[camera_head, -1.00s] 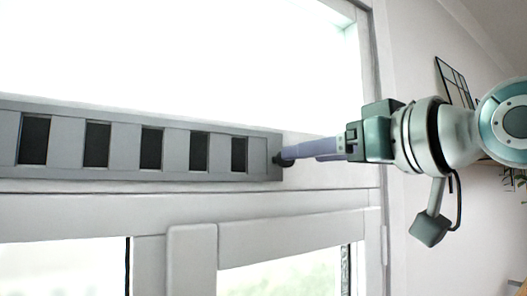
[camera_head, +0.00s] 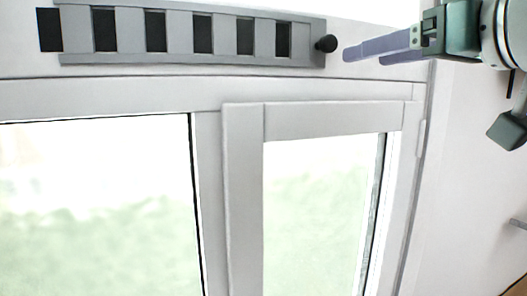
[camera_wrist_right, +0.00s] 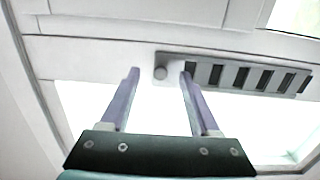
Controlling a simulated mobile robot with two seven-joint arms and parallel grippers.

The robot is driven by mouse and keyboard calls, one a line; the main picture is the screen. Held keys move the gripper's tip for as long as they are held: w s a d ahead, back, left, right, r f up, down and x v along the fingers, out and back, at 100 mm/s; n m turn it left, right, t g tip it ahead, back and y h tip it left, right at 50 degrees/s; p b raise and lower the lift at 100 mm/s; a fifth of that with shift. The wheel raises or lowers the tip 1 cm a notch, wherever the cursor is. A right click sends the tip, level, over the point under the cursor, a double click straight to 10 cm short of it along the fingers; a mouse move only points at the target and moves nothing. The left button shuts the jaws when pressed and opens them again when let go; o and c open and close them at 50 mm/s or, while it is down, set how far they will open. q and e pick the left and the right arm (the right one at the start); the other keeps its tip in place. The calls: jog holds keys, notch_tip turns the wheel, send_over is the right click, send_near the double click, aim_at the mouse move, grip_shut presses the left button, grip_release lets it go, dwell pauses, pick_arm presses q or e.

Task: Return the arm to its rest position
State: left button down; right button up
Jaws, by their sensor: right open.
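A grey ventilation slider (camera_head: 175,50) with several dark openings runs along the top of the window frame in the head view. A small dark round knob (camera_head: 326,43) is at its right end. My right gripper (camera_head: 363,56) is to the right of the knob, open and empty, with a gap between fingertips and knob. In the right wrist view, the two purple fingers (camera_wrist_right: 159,73) are spread apart, and the knob (camera_wrist_right: 160,73) shows beyond and between their tips. The slider (camera_wrist_right: 235,75) extends to the right there. My left gripper is not in view.
The white window frame (camera_head: 215,97) with two glass panes fills the head view below the slider. A bare white wall (camera_head: 465,190) is at the right. The space in front of the panes looks clear.

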jog(key=s+f+g+h, duration=0.15)
jog(key=s+f, duration=0.25)
jog(key=f, duration=0.4)
jog(key=s+f+m+g+h, duration=0.1)
jog(key=s+f+g, duration=0.25)
jog(key=f, duration=0.45)
jog(key=s+f+g+h, duration=0.1)
jog(key=s+f+g, duration=0.1)
jog(key=s+f, duration=0.4)
jog(key=s+d+f+g+h, duration=0.1)
jog(key=s+f+g, duration=0.1)
jog(key=s+f, duration=0.3)
jog(key=s+d+f+g+h, duration=0.1)
jog(key=s+f+g, duration=0.2)
jog(key=s+f, duration=0.3)
jog(key=s, duration=0.5)
jog(key=shift+s+d+m+g, duration=0.2)
jog(key=shift+m+g, duration=0.1)
jog(key=shift+m, duration=0.1)
jog(key=shift+a, duration=0.1)
